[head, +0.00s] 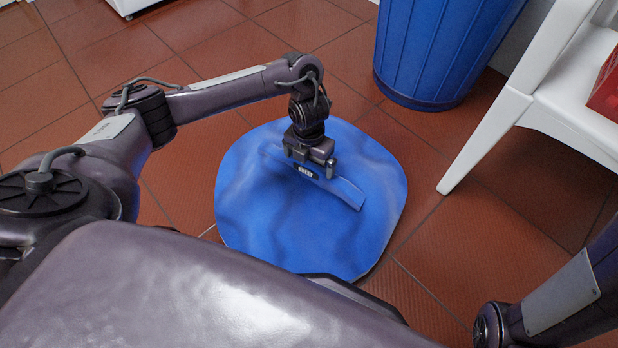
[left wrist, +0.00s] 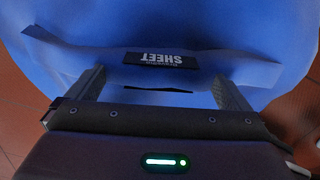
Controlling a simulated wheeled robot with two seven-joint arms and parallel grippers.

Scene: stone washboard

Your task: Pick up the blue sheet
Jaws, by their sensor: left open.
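The blue sheet (head: 250,215) lies spread on the tiled floor as a rounded, slightly wavy piece. A raised strip or fold crosses it and carries a black label (head: 306,171) reading "SHEET". My left gripper (head: 311,163) points down over this strip and is open. In the left wrist view, the open left gripper (left wrist: 160,80) has one finger on each side of the labelled part of the sheet (left wrist: 190,30). The fingertips are close to the strip; I cannot tell if they touch it. My right gripper is not in view; only part of my right arm shows at the lower right.
A blue ribbed bin (head: 440,50) stands behind the sheet. A white plastic chair (head: 500,115) stands at the right with a red item (head: 606,88) on it. A white object (head: 130,5) is at the top left. The red tiled floor (head: 455,250) right of the sheet is clear.

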